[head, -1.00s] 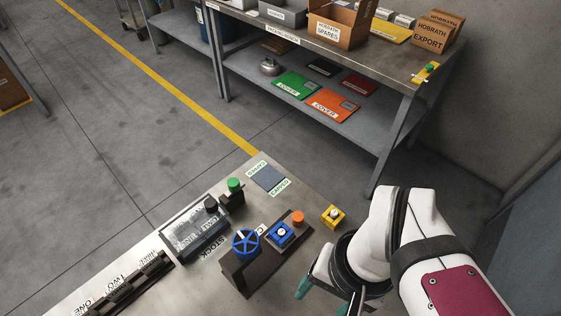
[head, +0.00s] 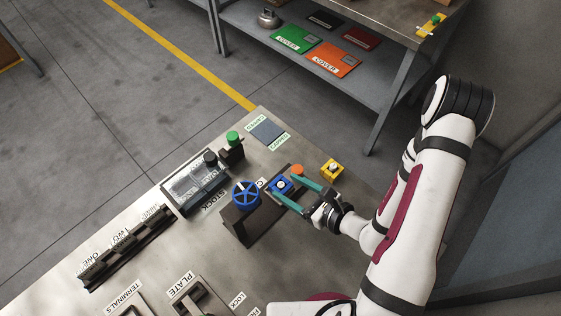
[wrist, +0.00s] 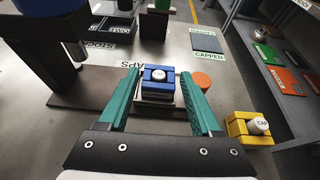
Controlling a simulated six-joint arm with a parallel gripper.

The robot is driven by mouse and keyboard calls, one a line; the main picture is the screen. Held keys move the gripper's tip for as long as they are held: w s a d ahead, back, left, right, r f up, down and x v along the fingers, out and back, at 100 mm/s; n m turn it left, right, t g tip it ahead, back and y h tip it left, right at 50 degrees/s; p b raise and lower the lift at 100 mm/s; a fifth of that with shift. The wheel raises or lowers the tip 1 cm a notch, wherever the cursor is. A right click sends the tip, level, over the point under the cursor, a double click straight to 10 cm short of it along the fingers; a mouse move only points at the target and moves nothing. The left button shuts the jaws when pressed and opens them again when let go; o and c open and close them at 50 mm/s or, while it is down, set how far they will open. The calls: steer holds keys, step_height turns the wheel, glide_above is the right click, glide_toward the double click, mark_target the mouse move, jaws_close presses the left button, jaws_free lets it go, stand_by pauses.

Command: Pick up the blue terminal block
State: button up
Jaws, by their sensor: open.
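The blue terminal block (head: 281,186) sits on a dark base plate beside the blue valve wheel in the head view. In the wrist view the blue block (wrist: 157,87) shows a white round top and lies between the fingers. My gripper (head: 298,190) is open, with its two teal fingers reaching to either side of the block. In the wrist view my gripper (wrist: 160,92) has gaps between the block and both fingers; I cannot tell whether its tips are level with the block.
An orange knob (head: 297,170) stands close beside one finger. A yellow block (head: 332,168) with a white top is to the right. The blue valve wheel (head: 245,194) on a dark stand is to the left. A clear-lidded stock box (head: 193,186) is farther left.

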mark_target(281, 183)
steer(key=x, duration=0.5)
steer(key=shift+d+f, duration=0.1)
steer(key=shift+f, duration=0.2)
jaws_close()
steer(key=shift+r, duration=0.15)
